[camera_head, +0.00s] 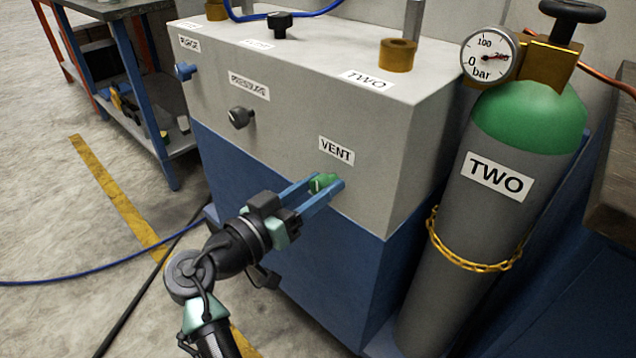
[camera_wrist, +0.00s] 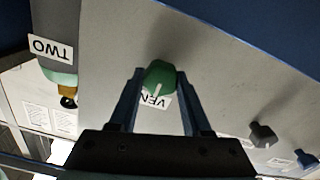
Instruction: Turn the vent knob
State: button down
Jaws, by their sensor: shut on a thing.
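The green vent knob (camera_head: 323,182) sits on the front face of the grey and blue cabinet (camera_head: 290,120), just below the VENT label (camera_head: 337,151). My gripper (camera_head: 322,190) reaches it from the front left, with its two blue fingers on either side of the knob. In the wrist view, the knob (camera_wrist: 159,76) is between the fingertips, and a white pointer line shows on its face. My gripper (camera_wrist: 158,80) is shut on the knob. The VENT label (camera_wrist: 156,99) is partly hidden behind the knob in the wrist view.
A black pressure knob (camera_head: 240,117) and a blue knob (camera_head: 186,71) are on the same face, farther left. A gas cylinder marked TWO (camera_head: 490,190) with a gauge (camera_head: 489,56) stands close at the right. A blue hose (camera_head: 90,276) lies on the floor.

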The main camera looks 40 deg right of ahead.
jog(key=shift+r+n+p, duration=0.1)
jog(key=shift+n+p, duration=0.2)
jog(key=shift+p, duration=0.1)
jog(key=n+p, duration=0.3)
jog(key=shift+r+n, duration=0.1)
jog(key=shift+n, duration=0.3)
jog(key=n+p, duration=0.4)
jog(key=shift+w, duration=0.1)
jog(key=n+p, duration=0.3)
jog(key=n, duration=0.2)
jog(key=n+p, duration=0.1)
jog(key=n, duration=0.1)
jog(key=n+p, duration=0.2)
jog(key=shift+f, duration=0.35)
jog(key=shift+f+n, duration=0.1)
jog(key=shift+n, duration=0.2)
jog(key=shift+c, duration=1.8)
grip_release()
